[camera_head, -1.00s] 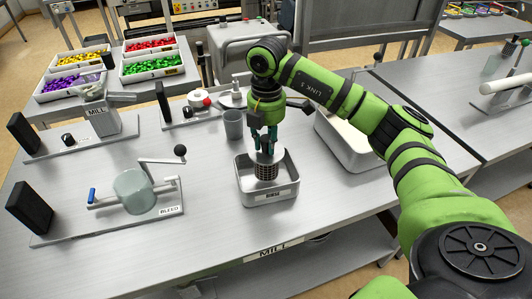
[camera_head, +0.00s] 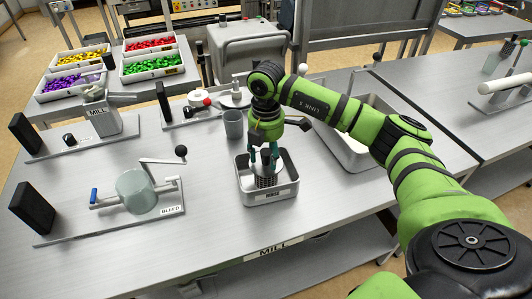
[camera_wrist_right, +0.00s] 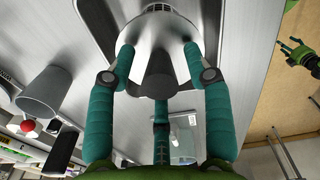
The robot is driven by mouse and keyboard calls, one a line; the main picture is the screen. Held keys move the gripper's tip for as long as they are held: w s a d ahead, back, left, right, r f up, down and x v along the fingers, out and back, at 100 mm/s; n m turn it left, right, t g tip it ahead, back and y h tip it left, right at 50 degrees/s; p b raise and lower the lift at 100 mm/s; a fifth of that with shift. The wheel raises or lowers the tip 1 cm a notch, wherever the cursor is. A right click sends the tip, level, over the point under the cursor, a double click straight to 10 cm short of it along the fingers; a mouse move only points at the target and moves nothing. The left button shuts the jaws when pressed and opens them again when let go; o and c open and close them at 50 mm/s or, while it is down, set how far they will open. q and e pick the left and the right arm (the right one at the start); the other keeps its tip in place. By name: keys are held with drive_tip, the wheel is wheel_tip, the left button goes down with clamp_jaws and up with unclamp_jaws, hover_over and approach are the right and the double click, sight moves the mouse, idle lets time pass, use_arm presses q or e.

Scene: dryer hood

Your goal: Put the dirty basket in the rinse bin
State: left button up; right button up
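The dirty basket (camera_head: 266,182), a dark mesh cylinder with a pale cone-shaped top, is upright inside the rinse bin (camera_head: 270,197), a grey metal box labelled RINSE. My right gripper (camera_head: 264,160) is above the basket, with its fingers pointing down around the top. In the right wrist view, the spread fingers (camera_wrist_right: 158,58) stand apart from a dark stem (camera_wrist_right: 159,76), with the basket's silvery top beyond. The bin wall hides the basket's bottom. My left gripper (camera_wrist_right: 290,48) is small at the right edge of the right wrist view, its fingers spread and empty.
A grey cup (camera_head: 233,124) stands just behind the bin. A larger metal tray (camera_head: 352,151) is to the right, partly under my right arm. The crank fixture labelled BLEED (camera_head: 166,211) is to the left, the mill (camera_head: 98,119) behind it. Tabletop in front is clear.

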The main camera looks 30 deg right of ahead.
drive_tip(key=shift+r, duration=0.1)
drive_tip(key=shift+r, duration=0.25)
wheel_tip(320, 180, up, 6)
drive_tip(key=shift+r+b, duration=0.25)
drive_tip(key=shift+b, duration=1)
wheel_tip(320, 180, up, 5)
drive_tip(key=shift+r, duration=0.1)
